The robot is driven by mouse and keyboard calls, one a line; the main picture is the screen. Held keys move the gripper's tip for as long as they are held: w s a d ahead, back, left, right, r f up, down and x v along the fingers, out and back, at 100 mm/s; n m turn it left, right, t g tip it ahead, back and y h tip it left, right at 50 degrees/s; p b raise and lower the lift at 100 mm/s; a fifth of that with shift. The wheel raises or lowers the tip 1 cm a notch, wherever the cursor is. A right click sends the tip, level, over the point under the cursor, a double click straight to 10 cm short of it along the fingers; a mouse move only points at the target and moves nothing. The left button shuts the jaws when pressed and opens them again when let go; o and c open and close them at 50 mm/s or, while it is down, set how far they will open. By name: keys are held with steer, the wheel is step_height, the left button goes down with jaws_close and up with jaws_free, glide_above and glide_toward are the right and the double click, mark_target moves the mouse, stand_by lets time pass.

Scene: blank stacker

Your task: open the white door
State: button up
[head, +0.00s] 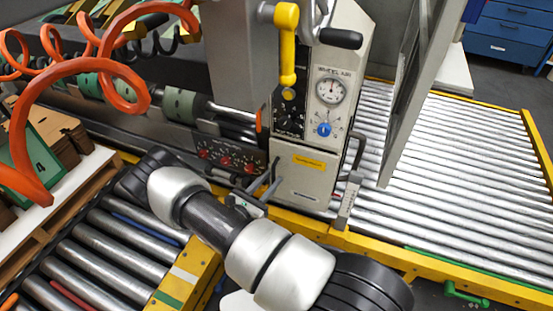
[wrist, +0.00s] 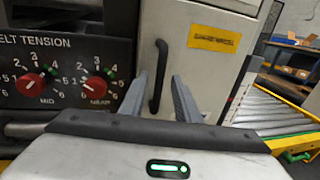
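The white door (head: 306,187) is the pale panel with a yellow label, low on the machine's front in the head view. It looks closed. In the wrist view the door (wrist: 212,85) fills the middle, with its yellow label (wrist: 214,38) at upper right. A black upright bar handle (wrist: 158,72) is on its left side. My gripper (wrist: 160,78) is open, with one finger on each side of the handle's lower part. Gaps show on both sides of the handle. In the head view my gripper (head: 268,186) is at the door's left edge, partly hidden by my wrist.
A panel with red dials (wrist: 68,88) lies left of the door. Above the door are a gauge (head: 331,91) and a yellow-handled lever (head: 287,45). Roller conveyors (head: 455,160) with yellow rails lie to the right. Orange coiled hoses (head: 75,68) hang at upper left.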

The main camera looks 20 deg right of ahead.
steer(key=shift+w+d, duration=0.15)
steer(key=shift+d, duration=0.05)
jaws_close()
stand_by(0.4)
